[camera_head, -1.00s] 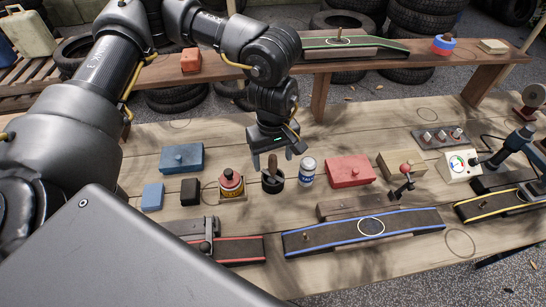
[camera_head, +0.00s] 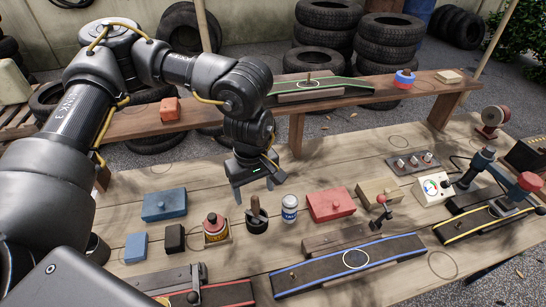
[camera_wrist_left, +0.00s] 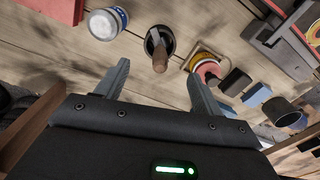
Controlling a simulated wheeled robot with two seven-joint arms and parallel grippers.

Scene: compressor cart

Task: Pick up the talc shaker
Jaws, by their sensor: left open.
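The talc shaker (camera_head: 289,208), a small white can with a blue label, stands upright on the wooden bench in the head view. It also shows at the upper left of the left wrist view (camera_wrist_left: 103,24). My left gripper (camera_head: 257,190) is open and empty above the bench, behind and a little left of the shaker in the head view. In the left wrist view its fingers (camera_wrist_left: 157,72) are spread, with the shaker beyond and left of them. Nothing hides the shaker in the head view. My right gripper is not seen.
A dark pot with a wooden-handled tool (camera_head: 257,217) stands close left of the shaker. A blue-edged ramp (camera_head: 350,262) lies in front.

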